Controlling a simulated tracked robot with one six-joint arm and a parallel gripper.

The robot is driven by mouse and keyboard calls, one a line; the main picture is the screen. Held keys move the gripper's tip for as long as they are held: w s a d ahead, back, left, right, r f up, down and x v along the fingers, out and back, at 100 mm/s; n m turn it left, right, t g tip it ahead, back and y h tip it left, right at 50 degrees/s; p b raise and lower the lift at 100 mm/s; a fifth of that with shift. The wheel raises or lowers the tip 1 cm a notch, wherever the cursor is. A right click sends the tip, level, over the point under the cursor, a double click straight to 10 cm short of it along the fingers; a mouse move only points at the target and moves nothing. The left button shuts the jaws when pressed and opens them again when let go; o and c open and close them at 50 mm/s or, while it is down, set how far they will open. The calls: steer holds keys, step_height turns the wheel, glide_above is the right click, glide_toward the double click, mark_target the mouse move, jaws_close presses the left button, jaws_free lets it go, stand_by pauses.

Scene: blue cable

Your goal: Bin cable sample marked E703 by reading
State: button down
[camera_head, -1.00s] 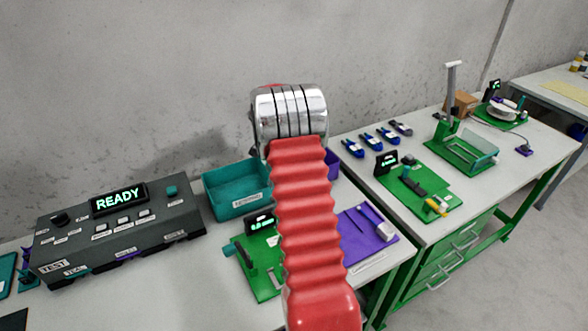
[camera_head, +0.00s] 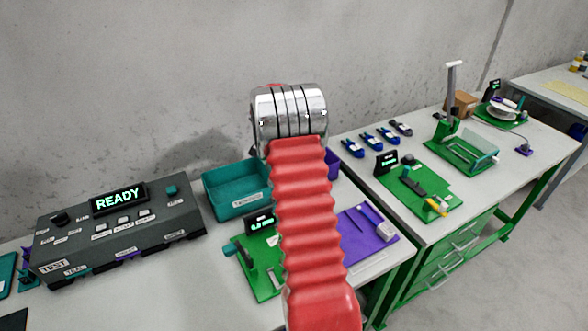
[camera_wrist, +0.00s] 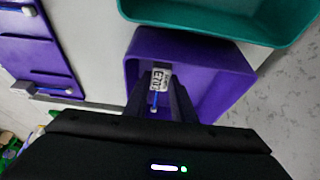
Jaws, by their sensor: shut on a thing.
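In the wrist view my gripper (camera_wrist: 158,98) is shut on a cable sample (camera_wrist: 155,98), a short blue piece with a white printed label (camera_wrist: 160,79). The print is too small and turned to read surely. The sample is above the open purple bin (camera_wrist: 205,60), and its height over the floor of the bin is unclear. In the head view my red arm hides the gripper and most of the purple bin (camera_head: 333,163). A teal bin (camera_head: 225,203) stands left of it and also shows in the wrist view (camera_wrist: 200,18).
A dark test box (camera_head: 120,230) with a lit READY display stands at the left. A green fixture (camera_head: 258,265) and a purple board (camera_head: 368,235) sit in front of the bins. A grey wall is behind.

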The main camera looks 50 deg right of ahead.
steer(key=shift+f, duration=1.45)
stand_by(1.2)
steer(key=c, duration=1.4)
jaws_free()
steer(key=shift+r, duration=0.1)
step_height(320, 180, up, 12)
stand_by(1.0)
stand_by(0.6)
